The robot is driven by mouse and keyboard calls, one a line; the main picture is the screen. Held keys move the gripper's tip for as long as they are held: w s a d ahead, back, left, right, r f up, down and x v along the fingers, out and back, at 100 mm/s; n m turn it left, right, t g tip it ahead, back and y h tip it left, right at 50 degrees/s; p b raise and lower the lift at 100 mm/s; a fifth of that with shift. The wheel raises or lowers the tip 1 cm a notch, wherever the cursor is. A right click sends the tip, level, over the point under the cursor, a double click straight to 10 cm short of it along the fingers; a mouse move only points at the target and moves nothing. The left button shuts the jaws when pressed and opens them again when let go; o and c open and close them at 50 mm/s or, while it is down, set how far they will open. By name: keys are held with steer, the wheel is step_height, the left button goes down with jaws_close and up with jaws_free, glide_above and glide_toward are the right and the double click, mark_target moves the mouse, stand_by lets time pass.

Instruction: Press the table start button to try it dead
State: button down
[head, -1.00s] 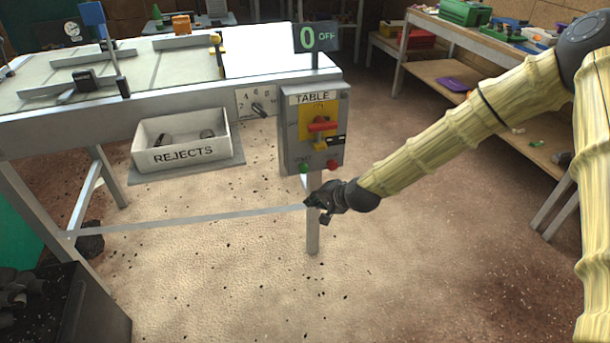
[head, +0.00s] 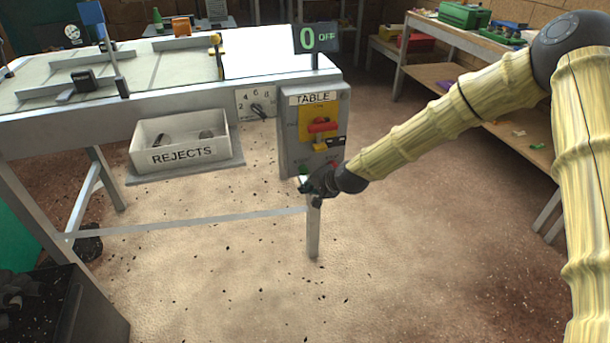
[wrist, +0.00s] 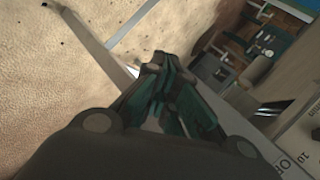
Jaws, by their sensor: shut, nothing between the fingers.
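The grey control box labelled TABLE (head: 285,135) hangs at the table's front right corner. It has a red handle (head: 322,125) on a yellow plate. The green start button (head: 303,169) is low on the box's left side and only partly visible just above my gripper. My gripper (head: 306,187) is shut and empty, right below the box's lower edge. Whether it touches the button I cannot tell. In the wrist view my dark green fingers (wrist: 160,70) are together, and I cannot make out the button there.
The display (head: 318,39) above the box reads 0 OFF. A numbered dial (head: 257,109) and a REJECTS tray (head: 183,155) are on the table front, left of the box. A table leg (head: 313,235) stands below my gripper. A shelf bench (head: 445,80) stands behind my arm.

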steer(key=shift+w+a, duration=0.2)
steer(key=shift+w, duration=0.35)
steer(key=shift+w+a, duration=0.15)
steer(key=shift+w, duration=0.35)
steer(key=shift+w+a, duration=0.1)
stand_by(0.8)
steer(key=shift+w, duration=0.25)
steer(key=shift+w+a, duration=0.2)
steer(key=shift+w, duration=0.3)
stand_by(1.0)
steer(key=shift+s, duration=0.1)
steer(key=shift+s+d+p, duration=0.3)
steer(key=shift+s+p, duration=0.05)
steer(key=shift+s, duration=0.45)
steer(key=s, duration=0.1)
steer(key=s+d, duration=0.1)
steer(key=s, duration=0.1)
steer(key=s+p, duration=0.1)
steer(key=shift+s+d, duration=0.25)
steer(key=shift+s, duration=0.1)
stand_by(0.3)
